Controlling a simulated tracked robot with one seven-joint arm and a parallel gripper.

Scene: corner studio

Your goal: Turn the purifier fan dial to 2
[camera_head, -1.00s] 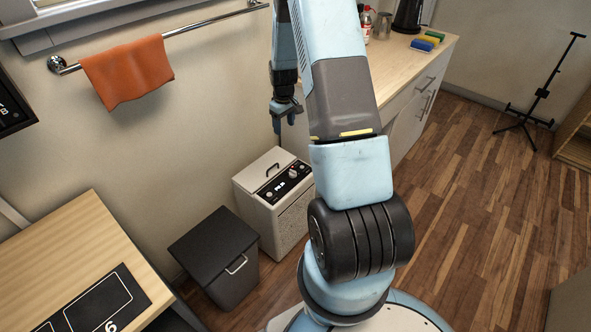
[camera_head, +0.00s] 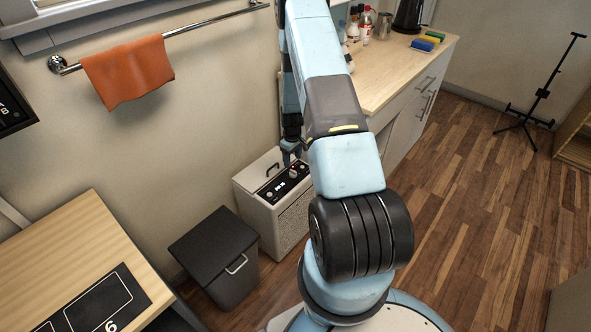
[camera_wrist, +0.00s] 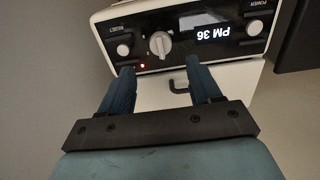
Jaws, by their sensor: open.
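The purifier (camera_head: 270,215) is a white box with a black control panel on top, standing on the floor near the wall. In the wrist view its panel (camera_wrist: 185,62) appears upside down, with a lit "PM 36" display (camera_wrist: 214,33). The fan dial (camera_wrist: 160,44) is a white ridged knob in the middle of the panel; its number marks are too small to read. Smaller knobs sit on either side of the panel. My gripper (camera_wrist: 158,66) is open and empty, its fingertips at the near edge of the panel, either side of the dial and short of it.
A dark lidded bin (camera_head: 225,258) stands left of the purifier. The wooden counter (camera_head: 385,80) with bottles and sponges is behind and right. A wooden table (camera_head: 75,250) is at the lower left. An orange towel (camera_head: 128,72) hangs on the wall rail.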

